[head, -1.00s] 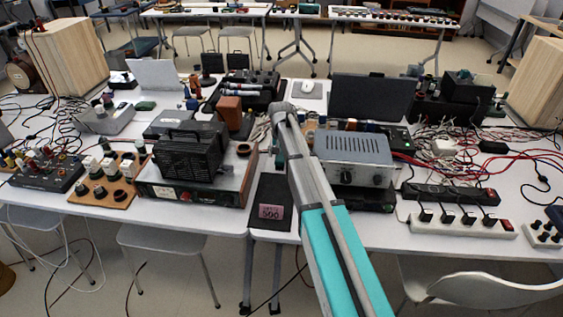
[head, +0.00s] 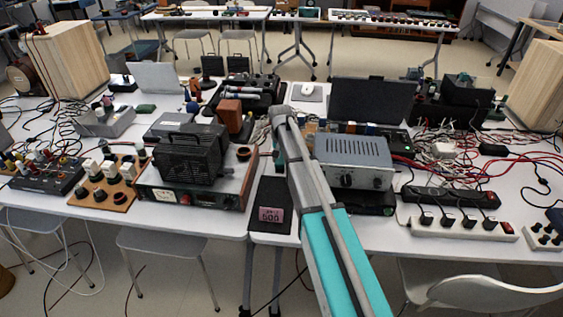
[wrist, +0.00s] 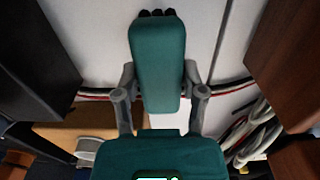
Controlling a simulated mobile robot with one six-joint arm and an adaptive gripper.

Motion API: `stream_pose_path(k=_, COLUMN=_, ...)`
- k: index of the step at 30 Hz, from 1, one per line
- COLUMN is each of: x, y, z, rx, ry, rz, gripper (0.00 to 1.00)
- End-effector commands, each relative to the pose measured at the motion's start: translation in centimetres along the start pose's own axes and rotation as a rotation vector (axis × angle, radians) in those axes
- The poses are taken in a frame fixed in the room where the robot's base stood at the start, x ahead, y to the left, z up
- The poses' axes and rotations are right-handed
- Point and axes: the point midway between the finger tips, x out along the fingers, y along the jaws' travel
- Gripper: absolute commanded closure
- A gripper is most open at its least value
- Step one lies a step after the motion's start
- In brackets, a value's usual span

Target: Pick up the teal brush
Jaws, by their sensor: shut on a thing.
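The teal brush (wrist: 158,45) is a rounded teal block with several black tips at its far end, in the middle of the wrist view. My gripper (wrist: 160,82) has its two grey fingers closed on either side of it. The brush extends beyond the fingers. The arm hides most of the gripper there, and I cannot tell the brush apart.
A black device (head: 190,155) on a wood-sided unit stands left of my arm. A grey metal box (head: 352,160) stands close to its right. A brown block (head: 229,111) and a black laptop (head: 369,102) are behind. Cables (wrist: 262,130) run close around the gripper. White table shows between things.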

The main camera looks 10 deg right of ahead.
Motion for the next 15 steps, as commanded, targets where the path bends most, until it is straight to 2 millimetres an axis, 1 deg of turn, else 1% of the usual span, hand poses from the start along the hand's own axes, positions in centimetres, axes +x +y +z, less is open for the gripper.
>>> stream_pose_path(k=1, x=0.0, y=-0.01, z=0.0, rx=0.0, ry=0.0, rz=0.0, gripper=0.89)
stream_pose_path(k=3, x=0.0, y=-0.02, z=0.0, rx=0.0, ry=0.0, rz=0.0, gripper=1.0)
stream_pose_path(k=15, x=-0.4, y=-0.03, z=0.01, rx=0.0, ry=0.0, rz=0.0, gripper=1.0)
